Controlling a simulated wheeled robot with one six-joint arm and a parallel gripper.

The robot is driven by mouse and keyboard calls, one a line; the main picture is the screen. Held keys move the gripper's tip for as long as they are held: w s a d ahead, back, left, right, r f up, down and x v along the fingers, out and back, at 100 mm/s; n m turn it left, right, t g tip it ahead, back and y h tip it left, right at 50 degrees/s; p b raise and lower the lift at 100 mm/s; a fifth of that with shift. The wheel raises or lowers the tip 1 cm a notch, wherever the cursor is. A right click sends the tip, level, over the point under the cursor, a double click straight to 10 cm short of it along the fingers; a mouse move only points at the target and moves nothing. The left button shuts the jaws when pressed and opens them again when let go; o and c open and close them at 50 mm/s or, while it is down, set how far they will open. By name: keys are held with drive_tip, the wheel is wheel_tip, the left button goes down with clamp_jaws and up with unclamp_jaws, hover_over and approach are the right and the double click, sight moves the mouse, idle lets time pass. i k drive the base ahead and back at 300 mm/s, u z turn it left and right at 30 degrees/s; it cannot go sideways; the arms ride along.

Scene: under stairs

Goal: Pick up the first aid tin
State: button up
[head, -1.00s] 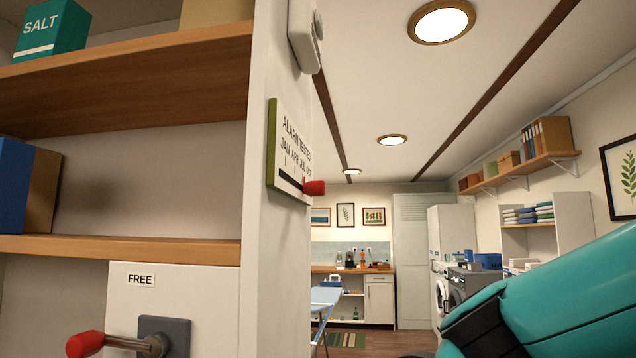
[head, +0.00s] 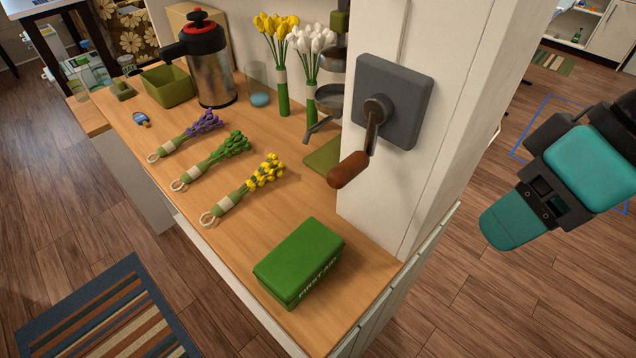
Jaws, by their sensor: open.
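The first aid tin (head: 299,262) is a green box with its lid shut and pale "FIRST AID" lettering on its front side. It lies flat near the front corner of the wooden counter (head: 240,255), fully in view. My gripper (head: 514,222), at the end of the teal and black arm, is at the right, out over the floor beyond the white post. It is well apart from the tin and holds nothing that I can see. Its far finger is hidden by the side-on view.
A white post (head: 430,190) with a grey plate and a brown-handled lever (head: 352,168) rises beside the tin, between it and my gripper. Flower bunches (head: 243,190) lie behind the tin. A steel flask (head: 208,75), a green bin (head: 167,86) and vases stand farther back.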

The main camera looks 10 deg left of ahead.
sight(293, 268)
drive_tip(key=k, duration=0.5)
drive_tip(key=z, duration=2.65)
drive_tip(key=k, duration=1.1)
drive_tip(key=u, duration=2.25)
drive_tip(key=i, duration=0.5)
drive_tip(key=z, duration=0.05)
